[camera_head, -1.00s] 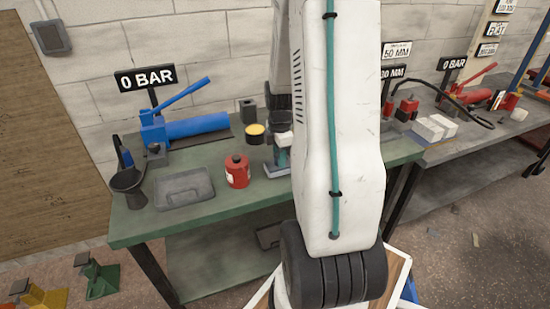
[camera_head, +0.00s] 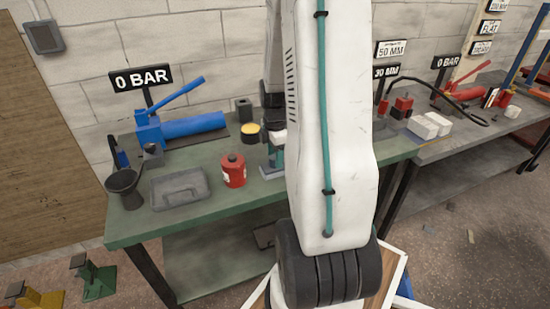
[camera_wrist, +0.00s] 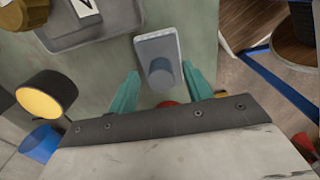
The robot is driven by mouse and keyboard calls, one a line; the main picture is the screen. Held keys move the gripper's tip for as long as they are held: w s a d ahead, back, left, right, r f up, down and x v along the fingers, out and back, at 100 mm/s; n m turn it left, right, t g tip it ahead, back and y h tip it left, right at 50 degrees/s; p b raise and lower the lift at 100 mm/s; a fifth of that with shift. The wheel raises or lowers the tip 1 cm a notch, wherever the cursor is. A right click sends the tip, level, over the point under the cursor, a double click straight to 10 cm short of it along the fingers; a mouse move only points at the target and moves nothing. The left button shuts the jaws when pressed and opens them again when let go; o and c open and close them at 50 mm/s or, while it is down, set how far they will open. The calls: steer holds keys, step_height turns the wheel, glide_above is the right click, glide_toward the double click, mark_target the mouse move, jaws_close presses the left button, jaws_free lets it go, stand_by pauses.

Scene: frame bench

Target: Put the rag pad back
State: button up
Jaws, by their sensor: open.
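A flat grey-blue pad with a round knob (camera_wrist: 160,50) lies on the green bench in the wrist view; it looks like the rag pad. My gripper (camera_wrist: 160,70) has its two teal fingers apart, one on each side of the pad's near end and knob. Nothing is gripped; whether a finger touches the pad cannot be told. In the head view my gripper (camera_head: 275,157) is low over the bench, right of the red can (camera_head: 233,170) and partly covered by my arm.
The green bench (camera_head: 215,201) also holds a grey tray (camera_head: 180,198), a black funnel (camera_head: 124,187), a blue hand pump (camera_head: 190,127) and a yellow-topped tin (camera_head: 250,133). The tin also shows in the wrist view (camera_wrist: 48,97). White blocks (camera_head: 430,125) stand at the right.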

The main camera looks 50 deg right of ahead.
step_height(320, 180, up, 10)
steer(key=r, duration=0.1)
steer(key=a+r+m, duration=0.2)
steer(key=a+r, duration=0.2)
steer(key=a, duration=0.3)
steer(key=s+a+r+m, duration=0.2)
steer(key=s+a+m, duration=0.1)
steer(key=a, duration=0.5)
steer(key=s+a+r+m, duration=0.3)
steer(key=s+a, duration=0.2)
steer(key=a, duration=0.2)
steer(key=s+a+r+m+t, duration=0.1)
steer(key=s+a+r+m, duration=0.1)
steer(key=a, duration=0.6)
steer(key=s+m, duration=0.1)
steer(key=s, duration=0.1)
steer(key=shift+s+a+r+m, duration=0.2)
steer(key=shift+s+a+m, duration=0.1)
